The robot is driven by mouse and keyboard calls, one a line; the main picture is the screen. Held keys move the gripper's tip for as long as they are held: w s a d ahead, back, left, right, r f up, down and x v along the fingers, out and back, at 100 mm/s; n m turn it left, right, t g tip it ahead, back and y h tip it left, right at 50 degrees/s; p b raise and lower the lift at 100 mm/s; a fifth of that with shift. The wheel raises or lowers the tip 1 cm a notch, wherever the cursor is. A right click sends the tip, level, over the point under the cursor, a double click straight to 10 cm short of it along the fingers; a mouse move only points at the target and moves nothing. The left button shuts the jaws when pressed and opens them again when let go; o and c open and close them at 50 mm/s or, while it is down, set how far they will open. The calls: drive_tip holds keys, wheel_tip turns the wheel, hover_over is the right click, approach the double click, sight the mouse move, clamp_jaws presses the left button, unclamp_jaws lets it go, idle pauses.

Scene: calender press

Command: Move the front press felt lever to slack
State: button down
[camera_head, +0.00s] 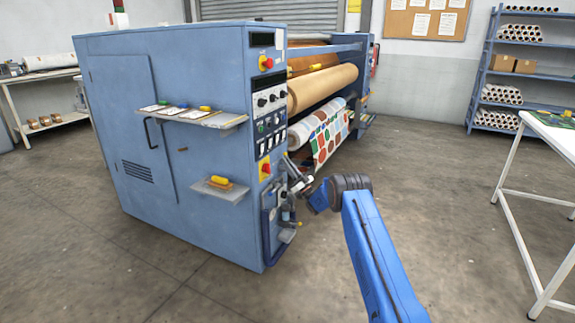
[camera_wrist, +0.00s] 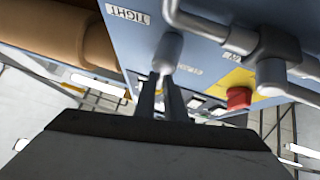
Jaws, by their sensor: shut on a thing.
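In the wrist view a grey rounded lever grip (camera_wrist: 168,50) stands out from the blue machine panel. A white label reading TIGHT (camera_wrist: 128,14), seen upside down, lies beside it at the upper left. A second, smaller label (camera_wrist: 188,70) right of the fingers is too blurred to read. My gripper (camera_wrist: 163,80) is shut on the lever's end, its two dark fingers close together against it. In the head view my gripper (camera_head: 297,188) is at the lower front corner of the blue press (camera_head: 190,150); the lever cannot be told apart there.
Grey pipes (camera_wrist: 272,45) and a red button (camera_wrist: 238,97) on a yellow plate are close right of my gripper in the wrist view. A small shelf (camera_head: 222,190) juts from the press side. A white table (camera_head: 550,135) stands at right. The floor between is clear.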

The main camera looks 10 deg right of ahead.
idle(0.4)
drive_tip(key=c, duration=1.8)
unclamp_jaws()
drive_tip(key=v, duration=1.7)
drive_tip(key=shift+s+d+f, duration=0.1)
drive_tip(key=shift+f, duration=0.1)
